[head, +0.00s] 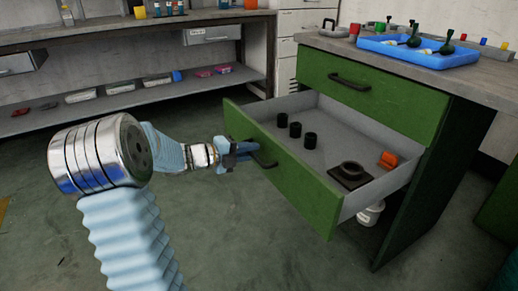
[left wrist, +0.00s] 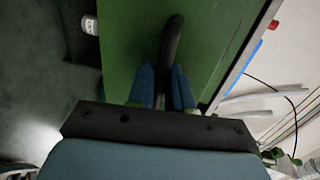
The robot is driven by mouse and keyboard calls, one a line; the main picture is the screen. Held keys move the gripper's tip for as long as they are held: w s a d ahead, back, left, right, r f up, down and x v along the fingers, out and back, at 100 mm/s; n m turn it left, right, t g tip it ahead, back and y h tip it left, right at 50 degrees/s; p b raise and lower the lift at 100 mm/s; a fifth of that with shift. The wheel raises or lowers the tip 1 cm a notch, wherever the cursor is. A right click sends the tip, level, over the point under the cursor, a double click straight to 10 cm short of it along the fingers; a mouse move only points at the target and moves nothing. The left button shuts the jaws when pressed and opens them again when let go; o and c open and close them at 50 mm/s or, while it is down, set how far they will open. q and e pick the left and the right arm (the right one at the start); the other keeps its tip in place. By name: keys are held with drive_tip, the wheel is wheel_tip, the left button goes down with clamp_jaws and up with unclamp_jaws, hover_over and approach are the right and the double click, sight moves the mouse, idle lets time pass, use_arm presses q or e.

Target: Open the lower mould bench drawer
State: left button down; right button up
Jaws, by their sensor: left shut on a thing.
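The lower mould bench drawer (head: 280,178) is pulled out of the green bench, its grey inside showing. My left gripper (head: 254,153) is at the drawer's front, shut on its dark handle (head: 264,160). In the left wrist view the two blue fingers of my left gripper (left wrist: 163,88) stand on either side of the dark curved handle (left wrist: 172,45), against the green drawer front (left wrist: 125,40). The drawer holds several black cylinders (head: 295,130), a dark square part with a ring (head: 351,173) and an orange piece (head: 388,160). My right gripper is not in view.
The upper drawer (head: 370,92) is closed. A blue tray (head: 405,56) with green-black items lies on the bench top. A white tub (head: 370,214) stands on the floor beneath the open drawer. A grey shelf bench (head: 130,100) runs along the back wall. The floor at front is clear.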

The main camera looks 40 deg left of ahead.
use_arm(q)
drive_tip(key=shift+s+a, duration=0.15)
drive_tip(key=shift+s, duration=0.15)
drive_tip(key=c, duration=1.2)
unclamp_jaws()
drive_tip(key=p+v, duration=0.1)
drive_tip(key=v, duration=1.2)
drive_tip(key=shift+s+a, duration=0.2)
drive_tip(key=shift+s, duration=0.15)
